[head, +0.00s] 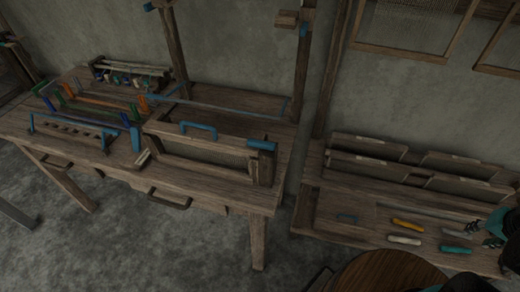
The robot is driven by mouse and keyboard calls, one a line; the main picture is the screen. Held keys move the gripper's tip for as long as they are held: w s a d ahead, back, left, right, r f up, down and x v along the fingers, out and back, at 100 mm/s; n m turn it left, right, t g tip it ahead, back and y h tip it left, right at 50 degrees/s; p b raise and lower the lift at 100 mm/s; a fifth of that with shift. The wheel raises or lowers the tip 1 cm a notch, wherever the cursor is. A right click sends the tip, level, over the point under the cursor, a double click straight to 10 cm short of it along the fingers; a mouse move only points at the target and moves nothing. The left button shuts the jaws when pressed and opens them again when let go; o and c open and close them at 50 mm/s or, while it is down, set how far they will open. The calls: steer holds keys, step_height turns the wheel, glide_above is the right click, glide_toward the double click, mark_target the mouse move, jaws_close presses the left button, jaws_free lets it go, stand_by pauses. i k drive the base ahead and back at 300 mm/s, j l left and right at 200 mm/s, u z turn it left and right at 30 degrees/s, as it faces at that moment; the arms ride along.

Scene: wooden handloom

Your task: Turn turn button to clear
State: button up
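A small blue piece (261,145) sits on the top right corner of a wooden frame (215,141) on the table. It looks like the turn button and lies roughly level across the corner, but I cannot be sure. The frame stands upright at the table's front right, with a blue handle (198,129) on its top rail. A dark part of my arm with what looks like my gripper (491,234) shows at the right edge, over the right bench and far from the blue piece. It is small and cut off, so its opening is unclear.
The loom table (225,199) holds coloured pegs and a blue-handled rack (75,131) on the left. Wooden posts rise behind it. The right bench (350,237) carries slotted trays, a yellow tool (408,223) and other tools. A round wooden top (390,272) is at the bottom.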

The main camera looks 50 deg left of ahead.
mark_target(259, 144)
steer(key=k+u, duration=0.1)
steer(key=u, duration=0.4)
steer(key=k+u, duration=0.15)
steer(key=u, duration=1.35)
